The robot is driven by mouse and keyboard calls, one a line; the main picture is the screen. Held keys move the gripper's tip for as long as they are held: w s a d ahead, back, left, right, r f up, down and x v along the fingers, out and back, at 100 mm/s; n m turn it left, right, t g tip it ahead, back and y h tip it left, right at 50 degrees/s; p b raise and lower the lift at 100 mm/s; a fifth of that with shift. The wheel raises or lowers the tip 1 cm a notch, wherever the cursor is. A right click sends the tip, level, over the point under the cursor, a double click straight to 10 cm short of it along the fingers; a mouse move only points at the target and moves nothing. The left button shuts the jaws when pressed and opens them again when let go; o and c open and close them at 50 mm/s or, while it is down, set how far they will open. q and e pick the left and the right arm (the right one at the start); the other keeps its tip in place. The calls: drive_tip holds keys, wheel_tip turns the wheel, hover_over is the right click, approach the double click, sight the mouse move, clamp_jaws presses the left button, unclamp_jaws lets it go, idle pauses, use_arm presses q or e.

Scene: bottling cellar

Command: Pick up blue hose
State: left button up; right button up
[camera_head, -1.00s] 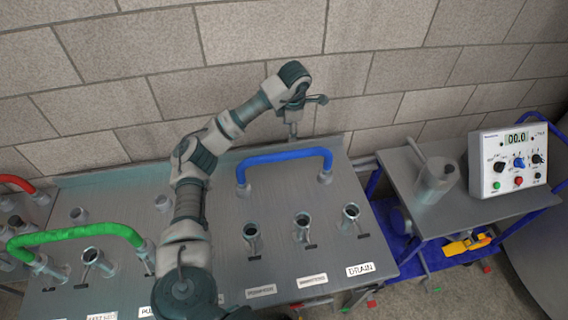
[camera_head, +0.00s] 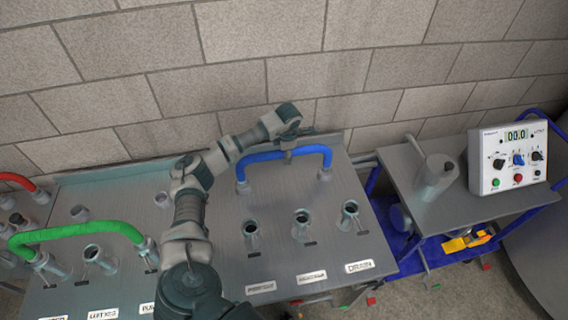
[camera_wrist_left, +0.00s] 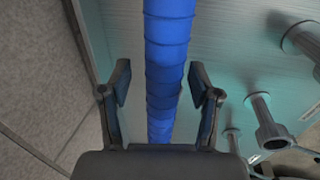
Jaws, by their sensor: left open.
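The blue hose (camera_head: 258,157) is an arch joining two ports at the back of the grey panel (camera_head: 215,240). My left gripper (camera_head: 288,152) is at the top middle of the hose in the head view, its fingers mostly hidden there. In the left wrist view the hose (camera_wrist_left: 168,60) runs between the two open fingers of my left gripper (camera_wrist_left: 160,90), with a gap on each side. The fingers are not closed on it. My right gripper is not in view.
A green hose (camera_head: 75,233) and a red hose (camera_head: 18,182) arch over ports at the left. Several open ports stand in front of the blue hose. A cart (camera_head: 475,205) with a control box (camera_head: 512,155) is at the right. A brick wall is close behind.

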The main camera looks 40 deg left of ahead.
use_arm(q)
drive_tip(key=shift+d, duration=0.25)
clamp_jaws()
drive_tip(key=shift+a, duration=0.1)
drive_tip(key=shift+r, duration=0.15)
wheel_tip(320, 180, up, 10)
drive_tip(key=shift+w+f, duration=0.1)
drive_tip(key=shift+f, duration=0.05)
drive_tip(key=shift+a, duration=0.1)
idle(0.4)
